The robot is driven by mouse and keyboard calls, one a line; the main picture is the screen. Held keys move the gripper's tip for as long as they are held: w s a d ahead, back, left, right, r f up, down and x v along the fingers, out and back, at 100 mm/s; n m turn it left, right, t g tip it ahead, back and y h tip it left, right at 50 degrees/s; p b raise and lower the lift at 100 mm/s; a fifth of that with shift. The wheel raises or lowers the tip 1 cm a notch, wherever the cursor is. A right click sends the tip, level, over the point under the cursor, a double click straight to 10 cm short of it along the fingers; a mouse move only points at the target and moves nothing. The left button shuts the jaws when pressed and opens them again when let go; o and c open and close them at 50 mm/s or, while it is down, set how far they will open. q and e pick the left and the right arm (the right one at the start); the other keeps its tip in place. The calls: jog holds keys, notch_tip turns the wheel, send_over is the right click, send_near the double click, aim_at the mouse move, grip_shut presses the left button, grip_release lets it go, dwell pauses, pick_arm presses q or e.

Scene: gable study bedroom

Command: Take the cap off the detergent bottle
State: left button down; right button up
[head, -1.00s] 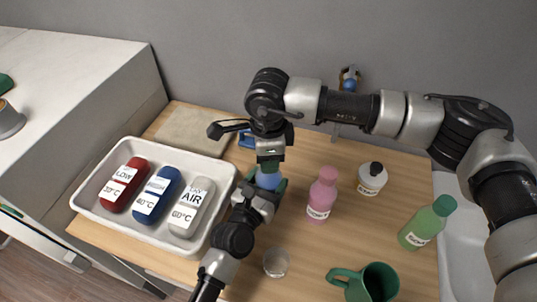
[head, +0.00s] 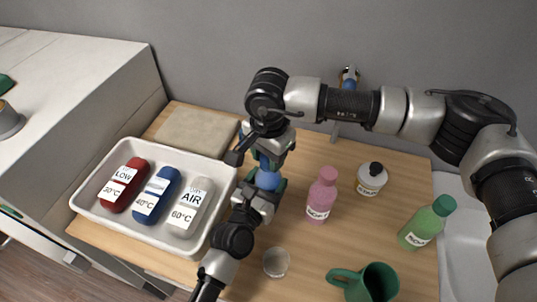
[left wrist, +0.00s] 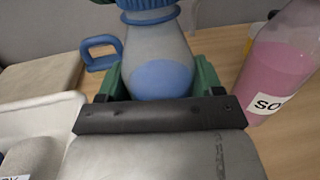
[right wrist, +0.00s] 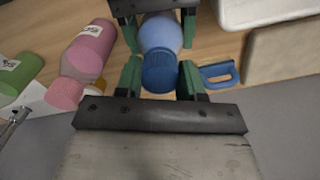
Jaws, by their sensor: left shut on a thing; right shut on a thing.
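The detergent bottle (head: 268,181) is a pale translucent bottle with blue liquid, standing upright on the wooden top. It also shows in the left wrist view (left wrist: 160,60). Its ribbed blue cap (right wrist: 160,72) is at the neck; in the left wrist view the cap (left wrist: 150,14) is cut by the top edge. My left gripper (head: 267,184) is shut on the bottle's body, a green-lined finger on each side. My right gripper (right wrist: 160,78) comes from above and is shut on the cap. The head view hides most of the cap, and I cannot tell whether it is loose.
A pink bottle (head: 321,196) stands close on the right, with a white bottle (head: 371,180), a green bottle (head: 427,224), a green mug (head: 378,284) and a clear cup (head: 276,262). A white tray (head: 214,237) with several labelled bottles is left. A blue handle (right wrist: 218,73) lies behind.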

jog(key=shift+r, duration=0.2)
jog(key=shift+r, duration=0.95)
jog(key=shift+r, duration=2)
pick_arm(q)
jog(key=shift+c, duration=0.4)
grip_release()
